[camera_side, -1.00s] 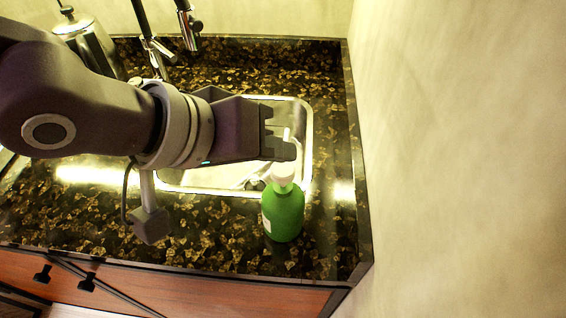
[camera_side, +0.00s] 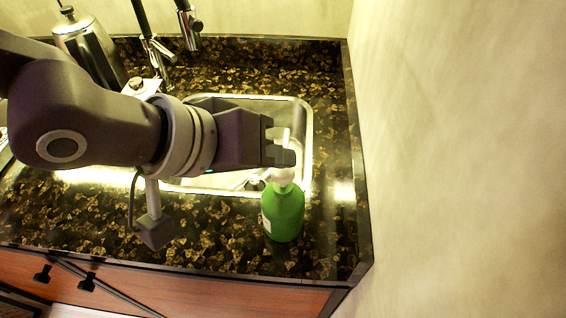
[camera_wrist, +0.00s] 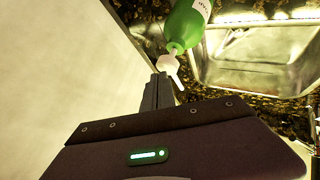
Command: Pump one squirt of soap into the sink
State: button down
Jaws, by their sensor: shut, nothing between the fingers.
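A green soap bottle (camera_side: 283,213) with a white pump head (camera_side: 282,177) stands upright on the dark counter at the near right corner of the steel sink (camera_side: 308,130). My gripper (camera_side: 284,156) is shut and empty, with its fingertips right above the pump head in the side view. In the wrist view the closed fingers (camera_wrist: 158,92) overlap the lower edge of the pump head (camera_wrist: 167,64), and the bottle (camera_wrist: 186,28) shows beyond. The fingertips look to be at or touching the pump top; I cannot tell if they press it. No soap shows.
A black faucet (camera_side: 150,45) and a steel kettle (camera_side: 88,45) stand at the back left. A plain wall (camera_side: 450,150) closes off the right side. Bare counter (camera_side: 200,235) lies left of the bottle.

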jog(key=shift+f, duration=0.7)
dwell(0.6)
jog(key=shift+r, duration=1.35)
jog(key=shift+r, duration=2.5)
